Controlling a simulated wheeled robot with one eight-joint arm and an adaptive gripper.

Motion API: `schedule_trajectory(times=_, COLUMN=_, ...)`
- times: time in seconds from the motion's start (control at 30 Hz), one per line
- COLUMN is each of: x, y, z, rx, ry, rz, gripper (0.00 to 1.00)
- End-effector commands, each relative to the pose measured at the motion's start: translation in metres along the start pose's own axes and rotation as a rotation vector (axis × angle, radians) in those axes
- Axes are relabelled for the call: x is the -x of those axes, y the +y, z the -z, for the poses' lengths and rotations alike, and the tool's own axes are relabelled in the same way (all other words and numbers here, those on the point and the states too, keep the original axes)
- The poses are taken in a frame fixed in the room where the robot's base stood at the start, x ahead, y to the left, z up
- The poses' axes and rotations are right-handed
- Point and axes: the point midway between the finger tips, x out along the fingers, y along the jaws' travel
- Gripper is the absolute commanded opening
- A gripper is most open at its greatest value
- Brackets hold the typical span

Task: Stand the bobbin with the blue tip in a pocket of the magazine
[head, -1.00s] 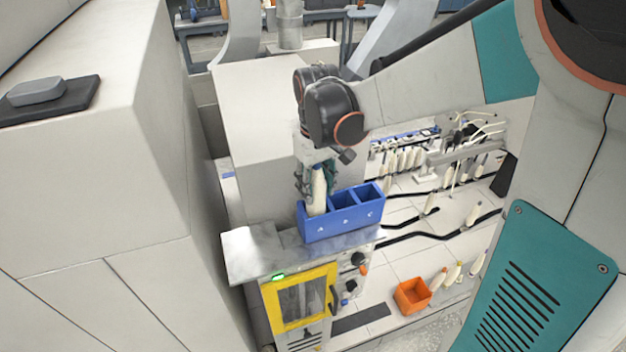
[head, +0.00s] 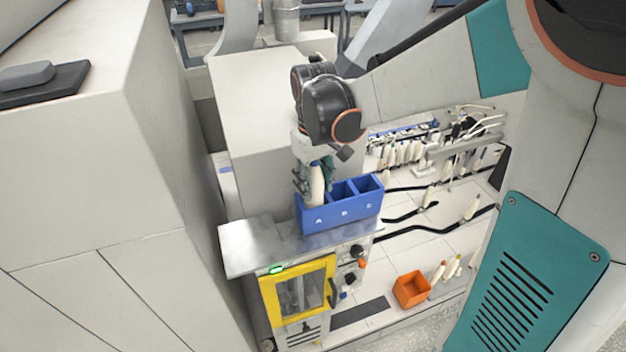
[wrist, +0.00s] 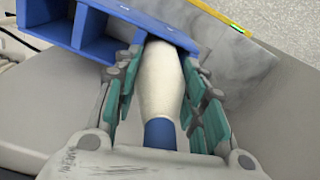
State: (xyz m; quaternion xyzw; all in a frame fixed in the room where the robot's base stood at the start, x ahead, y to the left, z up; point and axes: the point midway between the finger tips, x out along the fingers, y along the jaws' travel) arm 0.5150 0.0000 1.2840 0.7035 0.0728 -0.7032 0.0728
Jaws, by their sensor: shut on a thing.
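The bobbin is cream-white with a blue tip (wrist: 160,133), which shows at the near end in the wrist view. My gripper (wrist: 163,78) is shut on its cream body (wrist: 158,85), with teal-padded fingers on both sides. In the head view, my gripper (head: 316,180) holds the bobbin (head: 317,186) roughly upright at the left, A-marked pocket of the blue magazine (head: 343,214). The bobbin's lower end is hidden at the magazine's wall, so I cannot tell how deep it sits. The two pockets to the right look empty.
The magazine stands on a metal shelf (head: 249,249) above a yellow-framed cabinet door (head: 270,312). An orange bin (head: 411,290) stands lower right, with other bobbins (head: 438,271) beside it. A large pale cabinet (head: 150,150) rises close on the left.

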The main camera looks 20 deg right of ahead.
Motion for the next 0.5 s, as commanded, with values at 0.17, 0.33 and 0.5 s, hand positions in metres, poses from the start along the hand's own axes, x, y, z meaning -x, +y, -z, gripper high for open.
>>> schedule_trajectory(times=0.17, x=0.0001, y=0.0000, z=0.0000, rx=0.000, ry=0.000, rz=0.000, gripper=0.12)
schedule_trajectory(times=0.33, x=0.0001, y=0.0000, z=0.0000, rx=0.000, ry=0.000, rz=0.000, gripper=0.62)
schedule_trajectory(times=0.5, x=0.0001, y=0.0000, z=0.0000, rx=0.000, ry=0.000, rz=0.000, gripper=0.62)
